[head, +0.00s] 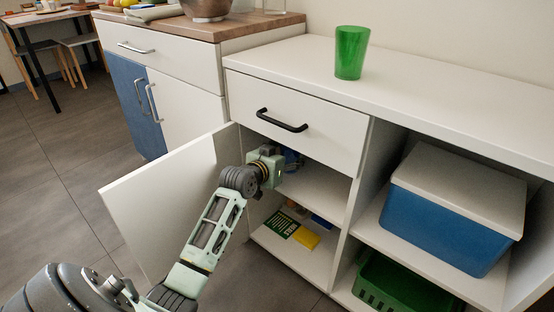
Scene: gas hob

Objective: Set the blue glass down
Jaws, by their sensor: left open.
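My left gripper (287,165) reaches into the open cabinet at the upper shelf (318,184), below the drawer. Its wrist hides much of the fingers. It is open. A small dark-blue thing, seemingly the blue glass (292,155), shows right at the fingers. Most of it is hidden, so I cannot tell whether it touches them or how it rests on the shelf. My right gripper is not in view.
The cabinet door (172,200) stands open left of my arm. A green glass (351,52) stands on the white top. Books (282,224) lie on the lower shelf. A blue box with a white lid (440,228) and a green basket (395,285) fill the right compartments.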

